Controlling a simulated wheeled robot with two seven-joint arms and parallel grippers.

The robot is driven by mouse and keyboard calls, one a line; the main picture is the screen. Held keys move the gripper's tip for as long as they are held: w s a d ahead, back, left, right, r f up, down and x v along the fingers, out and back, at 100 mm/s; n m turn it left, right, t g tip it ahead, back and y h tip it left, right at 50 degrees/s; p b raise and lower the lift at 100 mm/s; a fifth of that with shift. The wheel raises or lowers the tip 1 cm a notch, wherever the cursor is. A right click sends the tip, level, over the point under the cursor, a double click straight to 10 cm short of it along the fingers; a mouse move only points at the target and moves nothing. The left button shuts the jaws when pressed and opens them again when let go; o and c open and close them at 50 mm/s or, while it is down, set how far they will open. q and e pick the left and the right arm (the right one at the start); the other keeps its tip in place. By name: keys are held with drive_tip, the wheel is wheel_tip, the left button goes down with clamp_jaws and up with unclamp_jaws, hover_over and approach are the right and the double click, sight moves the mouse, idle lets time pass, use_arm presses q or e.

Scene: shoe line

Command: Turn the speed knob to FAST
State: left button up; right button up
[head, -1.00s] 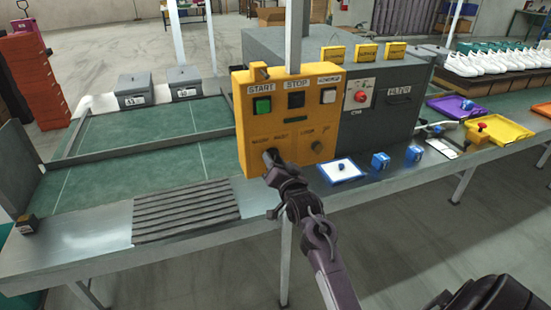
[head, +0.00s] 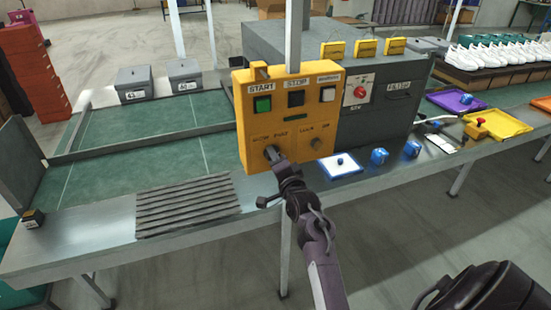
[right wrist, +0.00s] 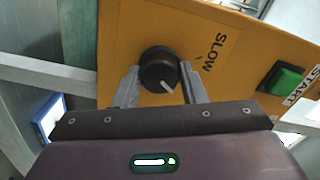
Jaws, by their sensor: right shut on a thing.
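The yellow control panel (head: 290,122) stands at the front of the line. Its dark round speed knob (right wrist: 159,70) shows in the right wrist view, with a white pointer line aimed down and slightly right. The SLOW label (right wrist: 215,52) lies right of the knob there; FAST is not readable in that view. My right gripper (head: 273,155) is at the panel's lower left in the head view. In the wrist view its two fingers (right wrist: 159,88) are on either side of the knob, shut on it. My left gripper is out of view.
A green START button (head: 263,104), a black STOP button (head: 296,99) and a second knob (head: 316,143) are on the same panel. A ridged grey mat (head: 188,208) lies left.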

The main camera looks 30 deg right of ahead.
idle(0.4)
drive_tip(key=o, duration=1)
